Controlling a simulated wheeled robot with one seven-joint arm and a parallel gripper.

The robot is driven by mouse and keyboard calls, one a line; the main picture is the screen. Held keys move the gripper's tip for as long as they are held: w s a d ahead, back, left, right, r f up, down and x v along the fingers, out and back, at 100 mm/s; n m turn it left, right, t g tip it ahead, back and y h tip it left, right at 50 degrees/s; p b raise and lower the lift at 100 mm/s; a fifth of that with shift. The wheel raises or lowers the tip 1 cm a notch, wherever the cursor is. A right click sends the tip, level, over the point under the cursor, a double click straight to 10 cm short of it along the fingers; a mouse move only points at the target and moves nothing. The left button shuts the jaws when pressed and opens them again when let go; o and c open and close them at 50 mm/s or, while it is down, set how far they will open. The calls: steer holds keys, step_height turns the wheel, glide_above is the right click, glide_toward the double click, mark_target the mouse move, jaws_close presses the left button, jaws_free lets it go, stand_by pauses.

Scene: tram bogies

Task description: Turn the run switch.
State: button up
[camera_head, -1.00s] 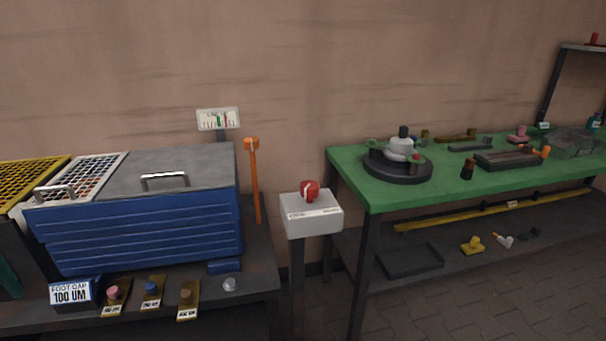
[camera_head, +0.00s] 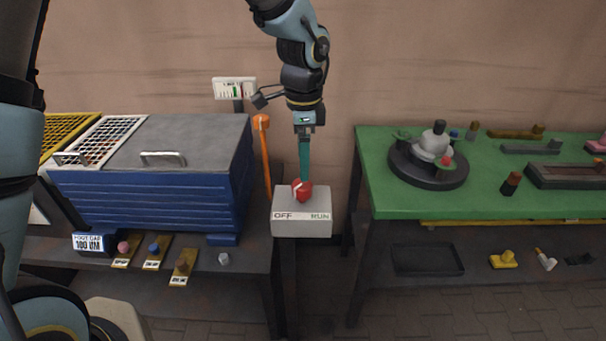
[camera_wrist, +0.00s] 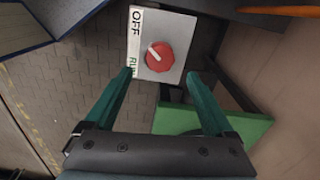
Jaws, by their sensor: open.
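The run switch is a red round knob (camera_head: 302,190) with a white pointer mark, on top of a pale grey box (camera_head: 316,228) labelled OFF at left and RUN at right. Its mark points toward the OFF side. The knob (camera_wrist: 160,57) also shows in the wrist view. My gripper (camera_head: 304,178) points down just above or at the knob, its teal fingers hiding part of it from the head view. In the wrist view my gripper (camera_wrist: 160,74) is open, with fingertips to either side of the knob's line and nothing between them. Contact cannot be told.
A blue ribbed bin (camera_head: 150,200) with a grey lid stands left of the box. An orange-topped lever (camera_head: 264,150) stands close behind the box's left side. A green workbench (camera_head: 400,208) is at right. The wall is behind.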

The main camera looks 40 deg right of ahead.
mark_target(302, 184)
step_height(302, 184, down, 6)
steer(key=shift+a+p, duration=0.1)
steer(key=shift+p, duration=0.45)
steer(key=c, duration=1.4)
